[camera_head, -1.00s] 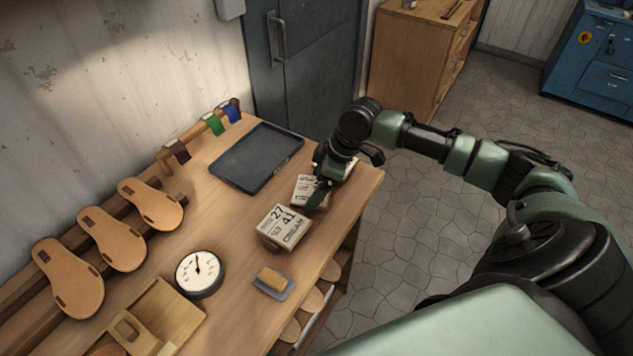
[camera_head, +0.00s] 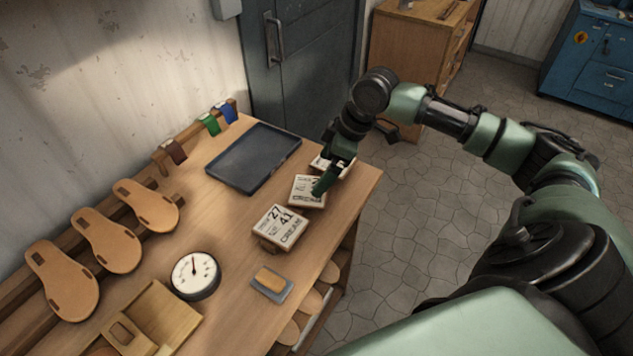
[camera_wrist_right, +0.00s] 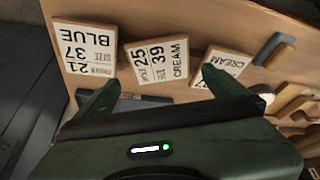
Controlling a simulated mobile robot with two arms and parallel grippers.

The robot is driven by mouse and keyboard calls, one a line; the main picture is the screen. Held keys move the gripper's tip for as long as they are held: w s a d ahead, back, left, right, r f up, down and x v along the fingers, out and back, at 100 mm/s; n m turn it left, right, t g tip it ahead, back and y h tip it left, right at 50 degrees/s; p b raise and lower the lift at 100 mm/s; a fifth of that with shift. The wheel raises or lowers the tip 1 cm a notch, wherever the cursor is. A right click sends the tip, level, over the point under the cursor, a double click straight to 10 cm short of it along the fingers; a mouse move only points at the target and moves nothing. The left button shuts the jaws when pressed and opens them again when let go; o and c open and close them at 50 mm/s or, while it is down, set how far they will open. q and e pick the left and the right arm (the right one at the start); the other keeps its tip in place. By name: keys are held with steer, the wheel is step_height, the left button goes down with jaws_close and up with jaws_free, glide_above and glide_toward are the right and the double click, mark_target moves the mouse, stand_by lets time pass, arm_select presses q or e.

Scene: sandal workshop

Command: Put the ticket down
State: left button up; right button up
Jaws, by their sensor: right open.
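Three white tickets lie in a row along the right edge of the bench. The nearest one, the 27/41 cream ticket (camera_head: 281,228), also shows in the right wrist view (camera_wrist_right: 222,62). The middle one, the 25/39 cream ticket (camera_wrist_right: 158,60), lies flat and shows in the head view (camera_head: 304,188) partly behind a finger. The far one, the 21/37 blue ticket (camera_wrist_right: 84,50), is mostly hidden by the gripper in the head view. My right gripper (camera_head: 328,178) is open over the middle ticket, with nothing visible between its spread fingers (camera_wrist_right: 162,92).
A dark tray (camera_head: 255,157) lies behind the tickets. A round dial gauge (camera_head: 195,274), a brown block on a small grey base (camera_head: 271,285) and several sandal soles (camera_head: 146,205) are to the left and front. Coloured swatches (camera_head: 209,123) hang at the back.

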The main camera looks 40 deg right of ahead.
steer(key=v, duration=0.5)
steer(key=shift+r+b, duration=0.35)
steer(key=shift+s+f, duration=0.1)
steer(key=shift+f, duration=0.05)
